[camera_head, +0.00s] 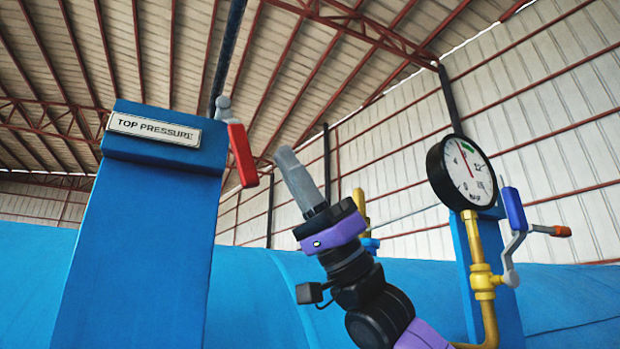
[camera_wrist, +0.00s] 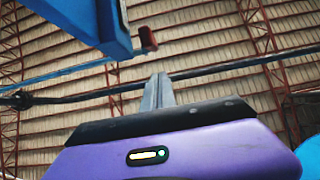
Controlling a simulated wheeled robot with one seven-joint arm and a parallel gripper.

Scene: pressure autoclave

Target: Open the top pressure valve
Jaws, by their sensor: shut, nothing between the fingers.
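The top pressure valve has a red handle (camera_head: 242,153) that hangs down and slightly right from a grey pivot (camera_head: 223,107). It sits at the upper right of a blue post (camera_head: 140,230) with a "TOP PRESSURE" plate (camera_head: 155,130). My gripper (camera_head: 286,156) is shut and empty, its grey fingers pointing up and left. In the head view it is just right of the red handle, with a gap between them. In the wrist view the shut fingers (camera_wrist: 158,82) point up, and the red handle (camera_wrist: 148,38) shows beyond and slightly left of their tips.
At the right, a round gauge (camera_head: 462,172) stands on a yellow pipe (camera_head: 480,250), with a blue handle (camera_head: 513,208) and an orange-tipped lever (camera_head: 560,231) beside it. A yellow part (camera_head: 359,203) shows behind my arm. A large blue vessel (camera_head: 270,290) lies below.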

